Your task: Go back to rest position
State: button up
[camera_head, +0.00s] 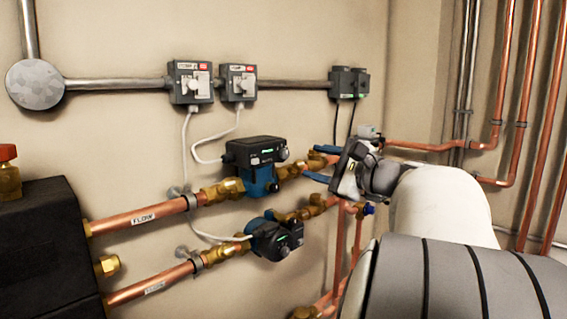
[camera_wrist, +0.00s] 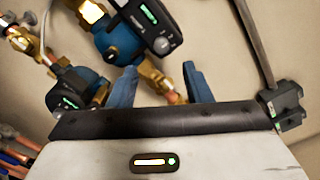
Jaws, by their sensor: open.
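My gripper (camera_head: 322,164) reaches in from the right in the head view, with its blue fingers pointing left toward the pipework. In the wrist view the two blue fingers (camera_wrist: 158,88) stand apart with nothing held between them. The upper blue pump (camera_head: 258,178) with its black control head is left of the fingers; it also shows in the wrist view (camera_wrist: 115,38). The lower pump (camera_head: 275,238) sits below it on the return pipe. Brass fittings lie behind the fingers; I cannot tell whether the fingers touch them.
Copper flow pipes (camera_head: 140,221) run along the wall from a black box (camera_head: 45,245) at left. Grey switch boxes (camera_head: 190,82) with hanging cables are above. Vertical copper pipes (camera_head: 525,120) stand at right. The wall between the switch boxes and pumps is mostly clear.

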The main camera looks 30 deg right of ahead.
jog(key=s+a+f+n+g+p, duration=0.25)
jog(key=a+f+n+g, duration=0.2)
jog(key=a, duration=0.45)
jog(key=s+a+f+n+g+p, duration=0.2)
jog(key=a+f+n+g+p, duration=0.3)
jog(key=a, duration=0.3)
jog(key=s+a+f+n+g+h+p, duration=0.1)
jog(key=s+f+n+g+h+p, duration=0.1)
jog(key=s, duration=0.5)
jog(key=s+a+f+n+g+h+p, duration=0.2)
jog(key=s+f+n+g+h+p, duration=0.1)
jog(key=s+f+n, duration=0.4)
jog(key=shift+a+n+h, duration=0.25)
jog(key=shift+n+h, duration=0.35)
jog(key=shift+n, duration=0.55)
jog(key=shift+f, duration=0.1)
